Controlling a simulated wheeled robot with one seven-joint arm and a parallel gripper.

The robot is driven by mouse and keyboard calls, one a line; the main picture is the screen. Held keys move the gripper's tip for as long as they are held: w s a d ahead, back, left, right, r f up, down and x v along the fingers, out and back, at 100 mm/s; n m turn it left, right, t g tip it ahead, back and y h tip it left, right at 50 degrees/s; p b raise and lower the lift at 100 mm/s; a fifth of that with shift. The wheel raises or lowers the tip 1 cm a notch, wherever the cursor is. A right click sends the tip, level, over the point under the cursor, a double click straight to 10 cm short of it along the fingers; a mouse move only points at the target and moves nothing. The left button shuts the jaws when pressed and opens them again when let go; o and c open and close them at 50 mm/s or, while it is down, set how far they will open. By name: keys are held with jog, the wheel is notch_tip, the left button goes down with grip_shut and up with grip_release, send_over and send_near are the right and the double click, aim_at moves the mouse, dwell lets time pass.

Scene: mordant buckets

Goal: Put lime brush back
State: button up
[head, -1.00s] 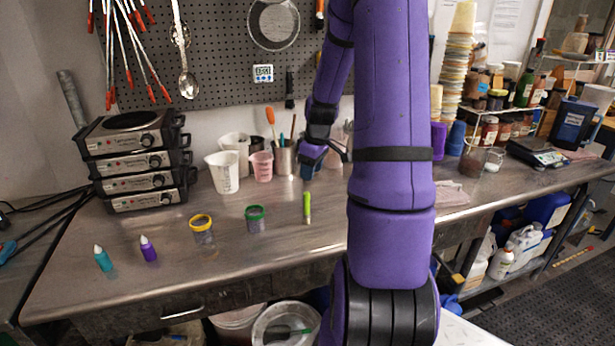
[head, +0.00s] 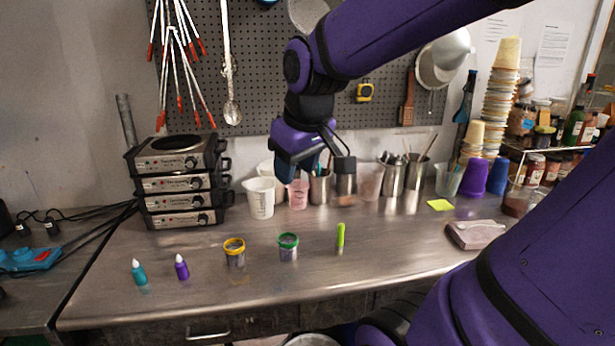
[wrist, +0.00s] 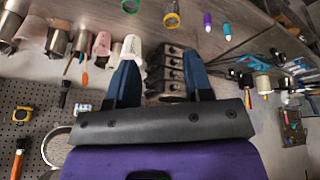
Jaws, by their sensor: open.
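The lime brush (head: 340,236) stands upright on the steel bench, to the right of the green-rimmed jar (head: 288,246) in the head view. My gripper (head: 302,168) is above the back part of the bench, behind and higher than the brush, apart from it. In the wrist view, my gripper (wrist: 162,50) has its two blue fingers spread with nothing between them. Metal cups with tools stand along the back, among them one below my gripper (head: 319,188) and one further right (head: 391,178).
A yellow-rimmed jar (head: 235,252), a purple bottle (head: 181,267) and a teal bottle (head: 139,272) stand left of the brush. Stacked hot plates (head: 178,188) and a white measuring jug (head: 260,198) stand behind. A folded cloth (head: 477,235) lies at right. The front middle bench is clear.

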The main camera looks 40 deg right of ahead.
jog(key=s+a+r+t, duration=0.1)
jog(key=s+a, duration=0.3)
jog(key=s, duration=0.4)
jog(key=shift+a+r+m+y, duration=0.35)
jog(key=shift+r+m+y, duration=0.05)
jog(key=shift+r, duration=0.05)
dwell(0.6)
